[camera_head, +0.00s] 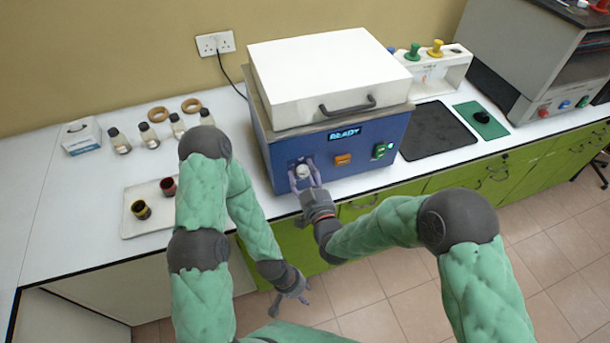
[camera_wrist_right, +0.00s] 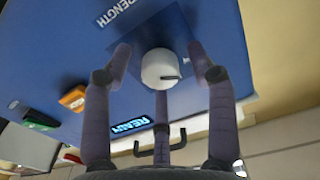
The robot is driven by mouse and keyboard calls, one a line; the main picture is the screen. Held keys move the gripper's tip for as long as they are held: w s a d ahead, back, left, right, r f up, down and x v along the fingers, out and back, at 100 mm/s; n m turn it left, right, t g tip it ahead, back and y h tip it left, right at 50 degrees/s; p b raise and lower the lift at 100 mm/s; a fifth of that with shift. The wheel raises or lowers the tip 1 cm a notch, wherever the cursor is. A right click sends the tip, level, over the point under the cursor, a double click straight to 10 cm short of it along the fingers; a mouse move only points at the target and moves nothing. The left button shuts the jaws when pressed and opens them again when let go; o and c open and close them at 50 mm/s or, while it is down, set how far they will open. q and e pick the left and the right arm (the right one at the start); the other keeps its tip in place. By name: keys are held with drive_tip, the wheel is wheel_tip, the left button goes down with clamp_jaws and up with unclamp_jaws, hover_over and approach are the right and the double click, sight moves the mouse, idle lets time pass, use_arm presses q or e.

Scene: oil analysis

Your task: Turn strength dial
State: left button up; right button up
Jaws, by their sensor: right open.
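The strength dial is a round white knob (camera_wrist_right: 160,68) with a dark notch, set on the blue front of a machine (camera_head: 345,150) whose display reads READY. In the head view the knob (camera_head: 302,171) shows at the lower left of that front. My right gripper (camera_head: 305,178) is open at the knob. In the right wrist view its purple fingers (camera_wrist_right: 158,75) stand on both sides of the knob and below it, with visible gaps at the sides. My left gripper (camera_head: 291,297) hangs low in front of the counter, empty, its fingers spread.
An orange switch (camera_head: 343,159) and a green switch (camera_head: 380,151) sit right of the dial. The machine has a white lid (camera_head: 325,75) with a dark handle. A tray (camera_head: 135,222) with two small cups and several bottles stand left on the white counter (camera_head: 70,195).

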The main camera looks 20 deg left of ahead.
drive_tip(key=shift+c, duration=0.3)
drive_tip(key=c, duration=1.1)
drive_tip(key=m+b, duration=0.5)
drive_tip(key=shift+f+m, duration=0.2)
drive_tip(key=shift+m, duration=0.1)
drive_tip(key=m+b, duration=0.2)
drive_tip(key=m, duration=0.1)
drive_tip(key=shift+b, duration=0.35)
drive_tip(key=shift+m+b, duration=1.05)
drive_tip(key=shift+m, duration=0.55)
drive_tip(key=shift+r, duration=0.1)
